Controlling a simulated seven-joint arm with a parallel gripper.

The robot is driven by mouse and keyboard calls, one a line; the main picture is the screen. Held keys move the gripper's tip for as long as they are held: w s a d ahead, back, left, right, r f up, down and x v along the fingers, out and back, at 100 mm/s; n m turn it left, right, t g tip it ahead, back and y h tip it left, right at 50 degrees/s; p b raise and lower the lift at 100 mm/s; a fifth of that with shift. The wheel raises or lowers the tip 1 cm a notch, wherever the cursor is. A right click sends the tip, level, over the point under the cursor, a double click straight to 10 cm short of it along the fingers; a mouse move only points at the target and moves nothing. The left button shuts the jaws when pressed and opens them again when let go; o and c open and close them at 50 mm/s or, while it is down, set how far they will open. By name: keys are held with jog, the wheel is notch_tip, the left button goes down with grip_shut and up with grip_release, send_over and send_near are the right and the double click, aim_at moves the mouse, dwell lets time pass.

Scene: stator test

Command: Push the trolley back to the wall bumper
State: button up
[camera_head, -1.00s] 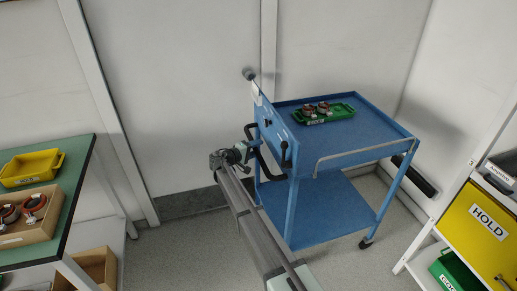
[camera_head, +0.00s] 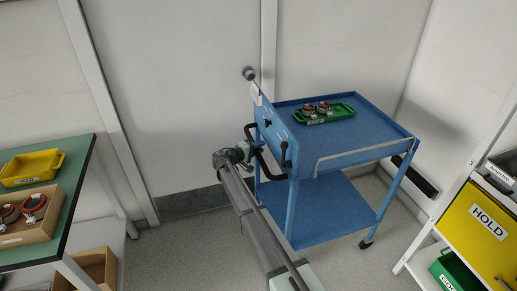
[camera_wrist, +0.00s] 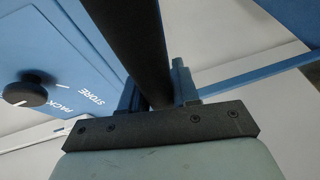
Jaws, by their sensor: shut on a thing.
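The blue trolley (camera_head: 335,213) stands upright, with a flat top tray and a lower shelf. A black handle (camera_head: 264,164) is on its left end; in the wrist view, it is the dark bar (camera_wrist: 135,40). My gripper (camera_head: 250,152) is shut on this handle; both fingers (camera_wrist: 156,92) flank the bar in the wrist view. A blue panel beside it has a black knob (camera_wrist: 27,92) and the words STORE and PACK.
A green tray (camera_head: 341,115) with red-and-metal parts lies on the trolley top. At right stands a rack with a yellow HOLD panel (camera_head: 470,238) and a green bin (camera_head: 449,272). At left, a green-topped bench (camera_head: 78,180) carries a yellow bin (camera_head: 32,168). Floor shows left of the trolley.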

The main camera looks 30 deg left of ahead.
aim_at(330, 137)
grip_shut()
jog(key=w+d, duration=3.1)
jog(key=shift+w+d, duration=0.35)
jog(key=o, duration=0.7)
grip_release()
jog(key=shift+w+d, duration=0.1)
jog(key=shift+o, duration=0.8)
jog(key=v, duration=1.4)
